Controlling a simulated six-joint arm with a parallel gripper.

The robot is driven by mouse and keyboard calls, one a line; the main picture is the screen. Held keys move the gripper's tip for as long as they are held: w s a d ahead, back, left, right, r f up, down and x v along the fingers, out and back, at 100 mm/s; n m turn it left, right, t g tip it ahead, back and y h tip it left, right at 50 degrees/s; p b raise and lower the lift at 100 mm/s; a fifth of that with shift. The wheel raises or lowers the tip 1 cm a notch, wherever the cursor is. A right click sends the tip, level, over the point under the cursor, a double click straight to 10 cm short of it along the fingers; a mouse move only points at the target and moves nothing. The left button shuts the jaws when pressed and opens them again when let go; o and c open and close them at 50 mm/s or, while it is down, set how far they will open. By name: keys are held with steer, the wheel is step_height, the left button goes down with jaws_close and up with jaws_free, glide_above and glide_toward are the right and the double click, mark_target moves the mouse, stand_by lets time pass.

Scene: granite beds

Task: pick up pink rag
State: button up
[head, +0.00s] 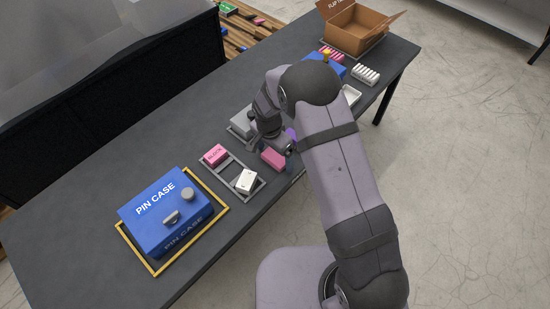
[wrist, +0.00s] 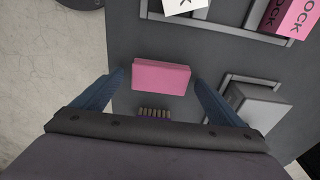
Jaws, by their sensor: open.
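The pink rag (head: 273,159) looks like a plain folded pink slab on the dark table, near its front edge and beside the grey rack. In the wrist view the rag (wrist: 161,76) lies flat, crosswise between the two blue fingertips. My gripper (wrist: 159,80) is open above it, one finger toward each short end, with a visible gap at either side. In the head view my gripper (head: 276,147) is partly hidden by my own arm. The height between the fingertips and the rag is hard to tell.
A grey rack (head: 235,170) holds a pink block (head: 215,154) and a white block (head: 246,180). A grey box (head: 241,122) stands behind the gripper. A blue pin case (head: 162,214) sits in a yellow frame. A cardboard box (head: 355,28) stands at the far end.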

mark_target(275, 158)
steer(key=c, duration=1.1)
steer(key=shift+c, duration=0.2)
step_height(275, 158, up, 10)
steer(key=shift+b, duration=0.3)
